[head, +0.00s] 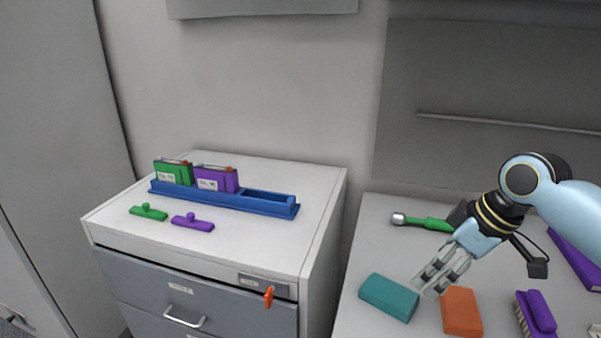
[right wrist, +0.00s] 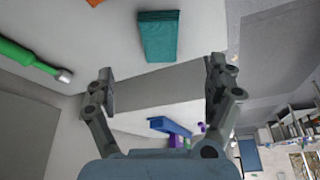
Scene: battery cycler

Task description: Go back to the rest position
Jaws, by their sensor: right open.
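My right gripper (head: 440,276) is open and empty. It hangs above the right-hand work surface, between a teal block (head: 389,297) and an orange block (head: 461,311), apart from both as far as I can tell. In the right wrist view the open fingers (right wrist: 158,88) frame empty space, with the teal block (right wrist: 158,36) beyond them. My left gripper is not in view.
A white cabinet (head: 281,235) at left carries a blue rack (head: 268,203) holding green (head: 172,172) and purple (head: 218,179) modules. Green (head: 149,212) and purple (head: 193,223) handled pieces lie before it. A green-handled tool (head: 425,222) and purple brush (head: 538,313) lie on the right surface.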

